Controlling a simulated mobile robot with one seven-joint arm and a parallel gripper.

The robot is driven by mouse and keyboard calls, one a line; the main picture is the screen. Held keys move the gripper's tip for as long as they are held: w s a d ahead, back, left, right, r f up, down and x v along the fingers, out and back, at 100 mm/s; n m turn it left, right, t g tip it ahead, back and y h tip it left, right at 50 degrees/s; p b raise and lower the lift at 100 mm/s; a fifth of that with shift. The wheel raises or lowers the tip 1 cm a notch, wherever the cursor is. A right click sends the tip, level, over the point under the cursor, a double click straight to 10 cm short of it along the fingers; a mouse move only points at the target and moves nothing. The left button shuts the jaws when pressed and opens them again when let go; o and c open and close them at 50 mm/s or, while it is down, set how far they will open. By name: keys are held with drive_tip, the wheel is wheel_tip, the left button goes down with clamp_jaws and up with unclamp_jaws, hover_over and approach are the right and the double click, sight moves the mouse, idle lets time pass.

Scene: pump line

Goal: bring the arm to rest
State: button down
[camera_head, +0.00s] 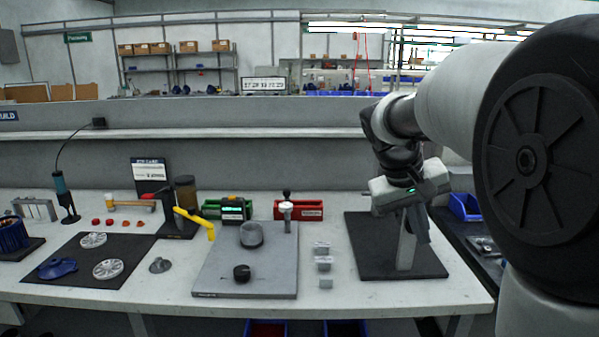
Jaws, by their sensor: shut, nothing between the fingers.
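My arm comes in from the right edge, large and close to the camera, and bends down over the right part of the workbench (130,290). My gripper (420,228) hangs at its end, pointing down, with its fingers shut and empty. It is above a black mat (365,250) and overlaps the top of a light grey upright post (405,252) in the picture. I cannot tell whether the gripper touches the post.
A grey plate (215,275) bears a dark ring-shaped part (251,234) and a black knob (241,273). Small grey blocks (323,263) stand left of the black mat. A red bin (313,211), a green bin (210,210) and a blue bin (465,207) stand further back.

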drive_tip(key=s+a+f+t+y, duration=0.1)
drive_tip(key=s+a+y, duration=0.15)
drive_tip(key=s, duration=0.45)
drive_tip(key=s+a+f+t+y+p, duration=0.1)
drive_tip(key=s+a, duration=0.3)
drive_tip(key=s, duration=0.4)
drive_tip(key=s+a+t+y, duration=0.1)
drive_tip(key=s+a, duration=0.2)
drive_tip(key=s, duration=0.4)
wheel_tip(320, 180, up, 20)
drive_tip(key=p, duration=2)
drive_tip(key=shift+a+n+p, duration=0.15)
drive_tip(key=shift+n+p, duration=0.15)
drive_tip(key=shift+p, duration=0.05)
drive_tip(key=shift+r, duration=0.1)
